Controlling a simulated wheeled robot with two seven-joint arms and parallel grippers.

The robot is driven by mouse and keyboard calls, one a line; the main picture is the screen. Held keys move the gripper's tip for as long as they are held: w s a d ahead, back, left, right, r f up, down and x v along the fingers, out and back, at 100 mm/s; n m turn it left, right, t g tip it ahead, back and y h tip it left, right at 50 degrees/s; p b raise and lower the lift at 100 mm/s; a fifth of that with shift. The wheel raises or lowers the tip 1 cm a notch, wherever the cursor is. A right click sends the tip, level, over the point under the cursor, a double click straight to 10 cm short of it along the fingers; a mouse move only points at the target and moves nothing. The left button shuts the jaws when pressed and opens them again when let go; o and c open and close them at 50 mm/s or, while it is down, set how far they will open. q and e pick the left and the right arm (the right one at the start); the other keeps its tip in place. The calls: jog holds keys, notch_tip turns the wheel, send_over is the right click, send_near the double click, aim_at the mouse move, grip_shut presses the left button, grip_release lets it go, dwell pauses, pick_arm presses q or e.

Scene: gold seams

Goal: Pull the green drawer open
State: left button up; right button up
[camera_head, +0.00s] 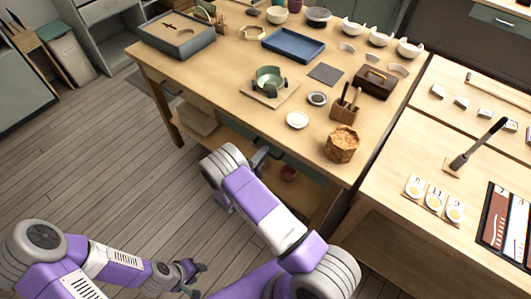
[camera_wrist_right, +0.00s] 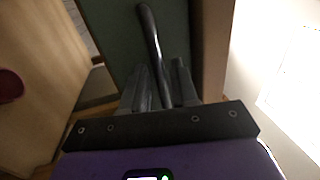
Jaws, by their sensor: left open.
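The green drawer's front shows as a dark green panel (camera_wrist_right: 115,35) in the right wrist view, with a dark bar handle (camera_wrist_right: 148,25) on it. In the head view, its green front (camera_head: 316,172) shows only in part under the workbench edge, beside my right arm. In the head view my right gripper (camera_head: 262,157) is at the bench's front edge. My left gripper (camera_head: 199,279) is open and empty above the floor, away from the bench.
The workbench (camera_head: 220,75) carries a blue tray (camera_head: 292,44), a green bowl (camera_head: 268,77), a tool holder (camera_head: 343,112) and a cork-like pot (camera_head: 341,144) near the front edge. A second table (camera_head: 385,215) stands at right. The wooden floor (camera_head: 90,150) at left is clear.

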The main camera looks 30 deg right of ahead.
jog(key=shift+w+d+r, duration=0.1)
jog(key=shift+w+d, duration=0.1)
jog(key=shift+d, duration=0.4)
grip_shut()
